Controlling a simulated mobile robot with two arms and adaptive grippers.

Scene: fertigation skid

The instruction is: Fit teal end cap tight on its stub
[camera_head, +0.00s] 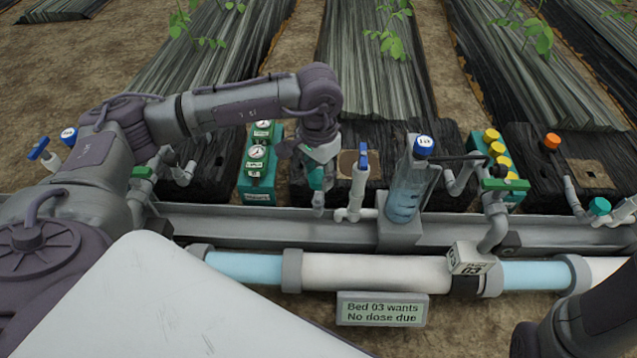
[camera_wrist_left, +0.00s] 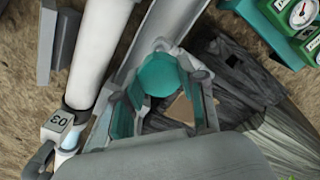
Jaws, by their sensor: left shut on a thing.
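A teal end cap (camera_head: 316,178) is held in my left gripper (camera_head: 318,192), which points down over the grey rail left of the blue-handled valve. In the left wrist view the cap (camera_wrist_left: 160,75) shows as a round teal face between the fingers of my left gripper (camera_wrist_left: 168,92). The stub under the cap is hidden by the cap and fingers, so I cannot tell whether the cap touches it or how tightly it sits. Another teal cap (camera_head: 599,206) is at the far right of the head view. My right gripper is out of view.
A blue-handled valve (camera_head: 359,172) and a clear bottle with a blue top (camera_head: 407,188) stand close to the right. A green gauge box (camera_head: 258,180) is at the left. The white and blue pipe (camera_head: 375,272) and a sign (camera_head: 382,309) are in front.

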